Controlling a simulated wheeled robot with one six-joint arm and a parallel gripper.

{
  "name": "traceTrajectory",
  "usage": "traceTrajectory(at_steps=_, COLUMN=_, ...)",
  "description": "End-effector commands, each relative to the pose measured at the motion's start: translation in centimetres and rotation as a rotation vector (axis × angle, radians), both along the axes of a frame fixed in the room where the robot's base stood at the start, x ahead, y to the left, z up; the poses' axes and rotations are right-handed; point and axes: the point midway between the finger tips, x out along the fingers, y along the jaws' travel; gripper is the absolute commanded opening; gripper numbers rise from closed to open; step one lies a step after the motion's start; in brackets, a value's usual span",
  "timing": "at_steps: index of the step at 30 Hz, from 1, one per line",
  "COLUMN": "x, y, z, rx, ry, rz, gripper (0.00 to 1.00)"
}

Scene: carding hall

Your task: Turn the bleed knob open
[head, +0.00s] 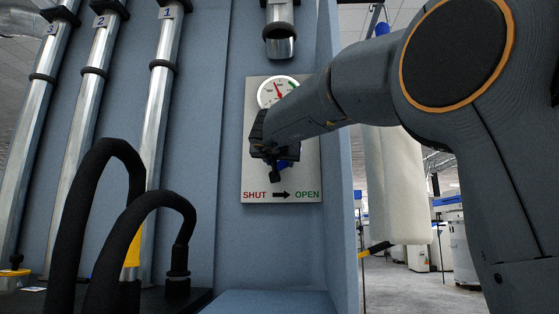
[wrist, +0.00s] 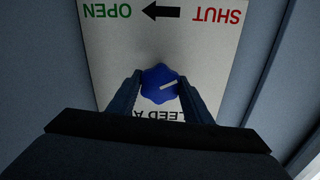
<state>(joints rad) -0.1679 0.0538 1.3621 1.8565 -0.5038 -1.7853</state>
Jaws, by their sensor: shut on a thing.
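The blue bleed knob (wrist: 158,84) sits on a pale panel (head: 308,178) on the blue wall. The wrist view shows the panel upside down, with a pale pointer line on the knob that lies slightly tilted from level, toward the picture's right. My gripper (wrist: 160,88) is shut on the knob, one finger on each side. The panel reads SHUT in red at left, a black arrow pointing right, and OPEN in green at right.
A round gauge (head: 278,92) with a red needle is above the knob, partly behind my arm. A metal pipe end (head: 280,42) hangs above the panel. Numbered pipes (head: 160,100) and black hoses (head: 110,200) stand at left. A pale hanging bag (head: 398,185) is at right.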

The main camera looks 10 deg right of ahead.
Motion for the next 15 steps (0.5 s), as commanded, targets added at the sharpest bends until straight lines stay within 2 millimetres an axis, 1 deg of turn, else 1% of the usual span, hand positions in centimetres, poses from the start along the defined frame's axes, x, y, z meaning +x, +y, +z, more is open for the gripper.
traceTrajectory(at_steps=8, x=-0.08, y=0.08, z=0.28, rx=0.164, ry=-0.049, rz=0.002, gripper=0.23)
traceTrajectory(at_steps=15, x=-0.06, y=0.07, z=0.25, rx=0.374, ry=-0.118, rz=0.001, gripper=0.23)
